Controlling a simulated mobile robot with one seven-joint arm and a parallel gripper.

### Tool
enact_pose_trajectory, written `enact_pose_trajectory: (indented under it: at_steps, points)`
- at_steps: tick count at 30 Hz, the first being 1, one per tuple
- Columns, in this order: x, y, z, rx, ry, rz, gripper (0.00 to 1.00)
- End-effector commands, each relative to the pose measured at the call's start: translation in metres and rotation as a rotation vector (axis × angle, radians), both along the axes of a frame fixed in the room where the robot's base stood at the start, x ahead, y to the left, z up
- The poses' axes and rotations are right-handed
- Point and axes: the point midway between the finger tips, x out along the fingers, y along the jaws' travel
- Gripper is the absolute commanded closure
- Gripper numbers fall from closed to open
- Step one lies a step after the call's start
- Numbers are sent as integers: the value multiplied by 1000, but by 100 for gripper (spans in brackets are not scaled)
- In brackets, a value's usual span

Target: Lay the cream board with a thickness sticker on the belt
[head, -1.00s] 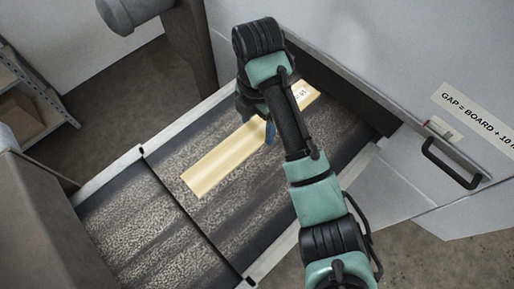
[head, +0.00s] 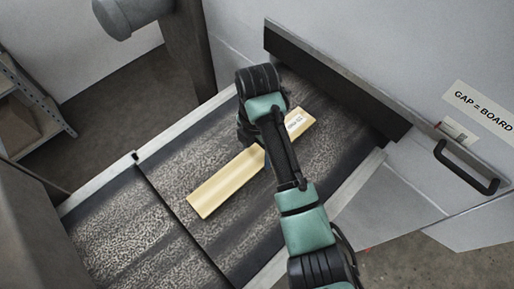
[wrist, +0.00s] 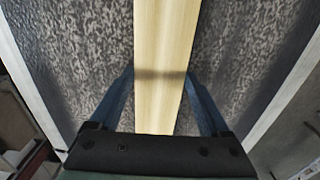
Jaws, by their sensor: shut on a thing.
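The cream board (head: 225,182) is long and narrow, with a white printed sticker (head: 295,122) near its far right end. It lies level over the dark mottled belt (head: 318,157), slanting across it. I cannot tell whether it touches the belt. My gripper (wrist: 160,76) is shut on the board, with one blue finger on each long side. The board (wrist: 166,45) runs up the middle of the wrist view. My arm hides part of the board's middle in the head view.
A dark slot under a grey machine panel (head: 340,84) stands at the belt's far right end. The panel has a black handle (head: 470,170) and a "GAP = BOARD" label (head: 485,108). Pale rails edge the belt. A shelf (head: 30,115) stands at left.

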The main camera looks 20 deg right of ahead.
Motion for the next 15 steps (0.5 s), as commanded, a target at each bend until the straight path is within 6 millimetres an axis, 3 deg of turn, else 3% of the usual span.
enact_pose_trajectory:
  at_steps: [3, 4, 6, 15]
  points:
    - [0, 0, -3, 0, 0, 0, 85]
    - [0, 0, -3, 0, 0, 0, 16]
    - [0, 0, -3, 0, 0, 0, 3]
    - [0, 0, 0, -1, -1, 0, 0]
